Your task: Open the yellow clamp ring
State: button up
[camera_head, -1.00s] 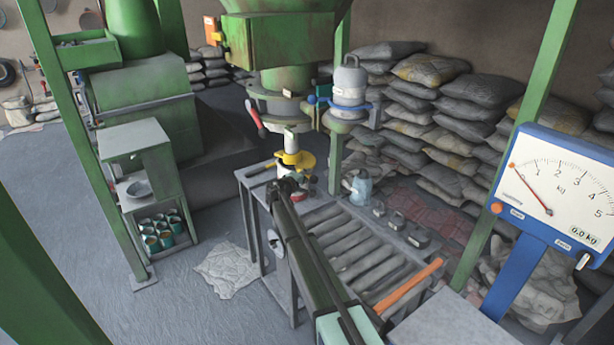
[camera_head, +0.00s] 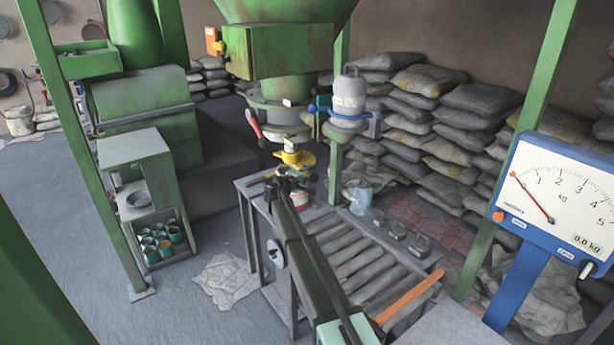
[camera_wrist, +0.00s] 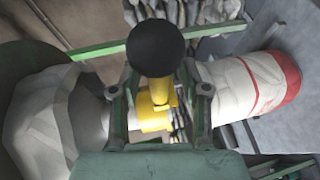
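The yellow clamp ring (camera_head: 302,159) sits under the spout of the green hopper in the head view, partly hidden by my arm. In the wrist view a yellow part (camera_wrist: 155,118) carries a yellow stem with a large black ball knob (camera_wrist: 160,47). My gripper (camera_head: 287,180) is at the near side of the ring in the head view. In the wrist view my gripper (camera_wrist: 161,95) has its two fingers apart, one on each side of the yellow part, with gaps visible. Whether either finger touches it is unclear. The ring's far side is hidden.
A red-handled lever (camera_head: 254,123) hangs left of the spout. A grey canister with a blue clamp (camera_head: 349,98) stands right of it. A red-and-white container (camera_head: 299,198) is below the ring, also visible in the wrist view (camera_wrist: 250,85). A roller table (camera_head: 345,250) lies in front.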

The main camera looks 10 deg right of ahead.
jog(key=shift+s, duration=0.1)
jog(key=v, duration=1.2)
